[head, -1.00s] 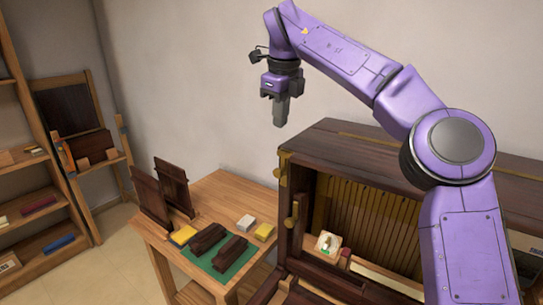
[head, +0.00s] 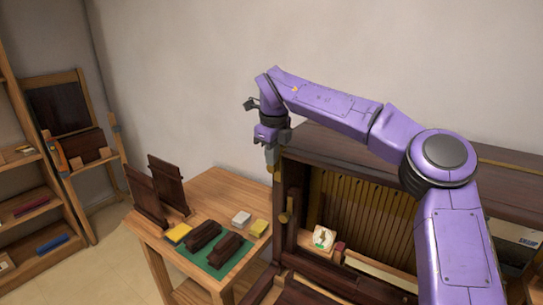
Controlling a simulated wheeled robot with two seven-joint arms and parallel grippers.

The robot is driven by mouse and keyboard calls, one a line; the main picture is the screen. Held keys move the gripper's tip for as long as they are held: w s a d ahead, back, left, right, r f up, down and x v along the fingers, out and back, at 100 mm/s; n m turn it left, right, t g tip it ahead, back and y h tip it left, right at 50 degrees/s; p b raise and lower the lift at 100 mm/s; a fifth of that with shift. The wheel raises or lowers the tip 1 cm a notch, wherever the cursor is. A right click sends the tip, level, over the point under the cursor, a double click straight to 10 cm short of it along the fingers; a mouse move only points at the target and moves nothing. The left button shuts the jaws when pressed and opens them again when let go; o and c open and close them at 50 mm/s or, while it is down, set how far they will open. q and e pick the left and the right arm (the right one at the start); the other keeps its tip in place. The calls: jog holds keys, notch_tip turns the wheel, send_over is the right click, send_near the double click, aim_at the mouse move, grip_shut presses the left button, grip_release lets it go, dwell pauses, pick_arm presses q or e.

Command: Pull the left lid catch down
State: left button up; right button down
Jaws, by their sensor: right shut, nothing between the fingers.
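The open upright piano (head: 345,155) stands at the right with its lid area and inner wooden parts exposed. The left lid catch, a small brass-coloured piece (head: 276,177), sits at the top of its left front edge. My right gripper (head: 271,161) points down, shut and empty, directly above the catch in the picture. The fingertips overlap the catch's upper end, and I cannot tell whether they touch it. My left gripper is not in view.
A wooden table (head: 216,187) left of the piano holds a green mat (head: 213,264) with dark blocks, yellow and white blocks, and upright dark panels (head: 168,183). Shelves (head: 25,205) stand at the far left. My right arm crosses above the piano.

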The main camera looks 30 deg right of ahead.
jog(key=shift+f, duration=0.2)
jog(key=shift+f, duration=0.1)
notch_tip(320, 180, down, 3)
jog(key=shift+s+r+b, duration=0.1)
jog(key=shift+s+b, duration=0.05)
jog(key=shift+b, duration=0.75)
